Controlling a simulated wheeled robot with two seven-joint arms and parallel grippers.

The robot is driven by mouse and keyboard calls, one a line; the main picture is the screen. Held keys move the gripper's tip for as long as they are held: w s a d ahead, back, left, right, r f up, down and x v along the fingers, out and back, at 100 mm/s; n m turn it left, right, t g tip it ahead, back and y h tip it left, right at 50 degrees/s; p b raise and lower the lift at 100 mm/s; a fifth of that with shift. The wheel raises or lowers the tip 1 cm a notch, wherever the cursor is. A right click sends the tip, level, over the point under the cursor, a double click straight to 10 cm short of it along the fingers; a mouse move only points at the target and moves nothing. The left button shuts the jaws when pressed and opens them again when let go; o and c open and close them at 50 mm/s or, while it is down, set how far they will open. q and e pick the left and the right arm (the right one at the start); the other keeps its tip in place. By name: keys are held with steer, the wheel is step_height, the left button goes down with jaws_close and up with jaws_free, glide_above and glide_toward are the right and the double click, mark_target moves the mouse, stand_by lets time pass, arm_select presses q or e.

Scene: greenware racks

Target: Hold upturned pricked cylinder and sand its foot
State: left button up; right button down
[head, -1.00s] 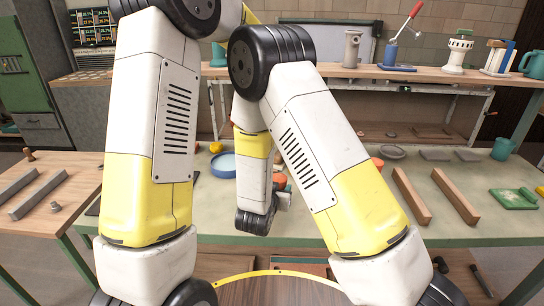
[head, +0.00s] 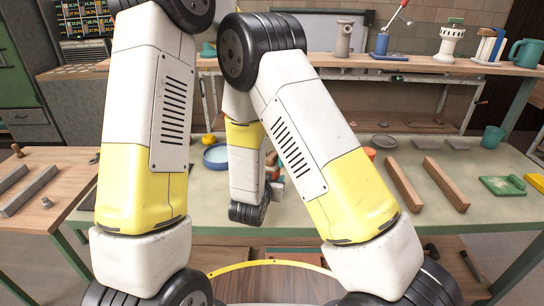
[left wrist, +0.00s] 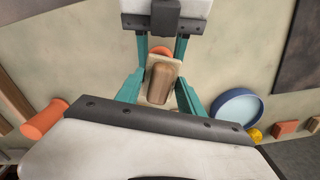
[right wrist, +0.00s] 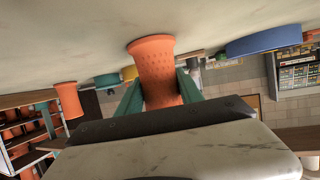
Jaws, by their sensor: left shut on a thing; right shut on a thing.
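An orange pricked cylinder (right wrist: 152,62) is clamped between the fingers of my right gripper (right wrist: 160,84). Its flared end is towards the table, and small holes dot its wall. In the left wrist view, my right gripper (left wrist: 161,48) reaches in from the top, with a bit of the orange cylinder (left wrist: 161,51) between its fingers. My left gripper (left wrist: 160,84) is shut on a sanding block with a rounded brown wooden grip (left wrist: 160,82) and pale base. The block overlaps the cylinder there; I cannot tell whether they touch. In the head view my arms hide most of this.
A second orange cylinder (left wrist: 45,120) stands apart on the table (head: 330,215). Two brown bars (head: 403,183) (head: 446,184) and a green tray (head: 502,186) lie at the right. A shelf (head: 400,70) with tools runs behind.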

arm_select(q)
steer(key=shift+f, duration=0.85)
stand_by(0.7)
steer(key=shift+s, duration=0.1)
steer(key=shift+s+d, duration=0.25)
steer(key=shift+s, duration=0.35)
steer(key=shift+c, duration=1.3)
steer(key=shift+w, duration=0.1)
steer(key=shift+w+a+r, duration=0.1)
steer(key=shift+w+a, duration=0.15)
steer(key=shift+w, duration=0.3)
steer(key=shift+w+a, duration=0.2)
steer(key=shift+w, duration=0.3)
steer(key=shift+s+d, duration=0.3)
steer(key=shift+s, duration=0.3)
steer(key=shift+s+d, duration=0.3)
steer(key=shift+s, duration=0.25)
